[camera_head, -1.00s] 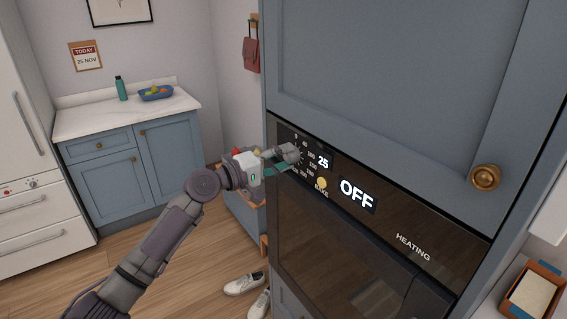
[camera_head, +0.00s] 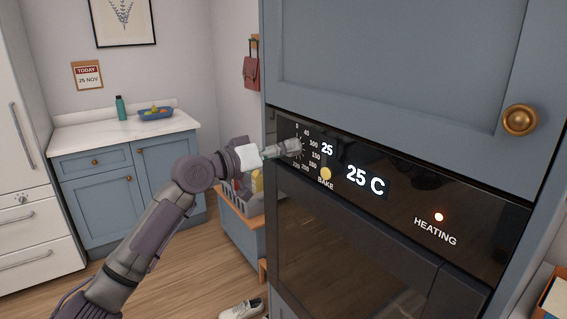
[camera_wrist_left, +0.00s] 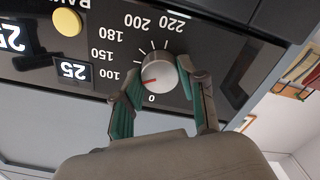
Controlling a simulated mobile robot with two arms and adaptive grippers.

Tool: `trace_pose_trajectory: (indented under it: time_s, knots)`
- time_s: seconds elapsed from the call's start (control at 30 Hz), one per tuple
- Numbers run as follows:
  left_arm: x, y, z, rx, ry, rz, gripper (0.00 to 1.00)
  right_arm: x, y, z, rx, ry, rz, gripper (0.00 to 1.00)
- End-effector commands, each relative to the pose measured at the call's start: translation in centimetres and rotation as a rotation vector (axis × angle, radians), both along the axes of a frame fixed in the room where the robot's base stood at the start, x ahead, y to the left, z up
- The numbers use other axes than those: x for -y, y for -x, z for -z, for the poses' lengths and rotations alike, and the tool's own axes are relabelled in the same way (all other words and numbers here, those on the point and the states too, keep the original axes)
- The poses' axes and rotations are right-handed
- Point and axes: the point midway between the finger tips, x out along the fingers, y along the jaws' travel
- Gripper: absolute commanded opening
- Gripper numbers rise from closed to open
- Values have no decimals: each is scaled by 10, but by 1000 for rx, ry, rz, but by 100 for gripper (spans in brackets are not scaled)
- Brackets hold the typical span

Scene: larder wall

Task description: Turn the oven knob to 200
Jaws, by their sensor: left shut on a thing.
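The oven knob (camera_wrist_left: 160,72) is a silver round dial on the black oven panel (camera_head: 400,200). Its red pointer line points left and slightly down in the left wrist view, below the 100 mark and past the 0. The 200 mark (camera_wrist_left: 140,21) is at the top of the dial ring. My left gripper (camera_head: 289,147) is shut on the knob, one teal-sided finger at each side of it. The main display (camera_head: 365,178) reads 25 C, and the small display (camera_head: 327,149) reads 25. My right gripper is out of view.
A yellow BAKE button (camera_head: 325,173) sits just beside the dial. A blue cupboard door with a brass knob (camera_head: 520,120) is above.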

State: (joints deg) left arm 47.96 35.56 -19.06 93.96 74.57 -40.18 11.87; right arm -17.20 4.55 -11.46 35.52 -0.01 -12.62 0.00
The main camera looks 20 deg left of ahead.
Motion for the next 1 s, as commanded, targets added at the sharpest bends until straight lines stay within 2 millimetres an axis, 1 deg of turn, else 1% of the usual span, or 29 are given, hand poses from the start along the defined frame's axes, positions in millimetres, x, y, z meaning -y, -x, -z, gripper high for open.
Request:
trace_pose_trajectory:
  time_s: [0.03,0.3,0.6,1.0]
  knots:
    - [0,0,5,28,-38,0,6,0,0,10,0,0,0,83]
    - [0,0,5,183,-240,0,6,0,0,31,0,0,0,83]
    - [0,0,4,359,-463,0,6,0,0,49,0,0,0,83]
    - [0,0,3,591,-763,1,6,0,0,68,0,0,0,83]
